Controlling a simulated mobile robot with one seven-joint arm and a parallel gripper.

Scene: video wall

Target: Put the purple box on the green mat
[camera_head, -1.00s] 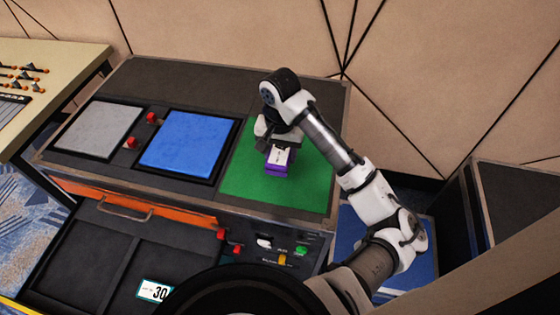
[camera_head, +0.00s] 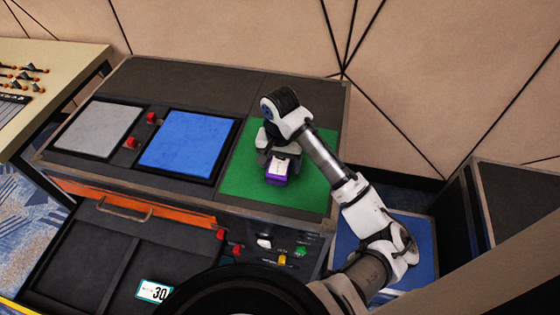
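The purple box (camera_head: 276,180), with a white label on top, is over the right part of the green mat (camera_head: 240,178) and appears to rest on it. My gripper (camera_head: 279,162) is directly above and around the far end of the box, pointing down. Its fingers show on either side of the box, but whether they press on it or stand apart is too small to tell. The gripper hides the far end of the box and part of the mat behind it.
A blue mat (camera_head: 187,142) and a grey mat (camera_head: 98,130) lie to the left on the same dark console top. Red knobs (camera_head: 151,117) stand between them. A wall rises behind the console. Below are an orange-edged front and a dark drawer (camera_head: 80,255).

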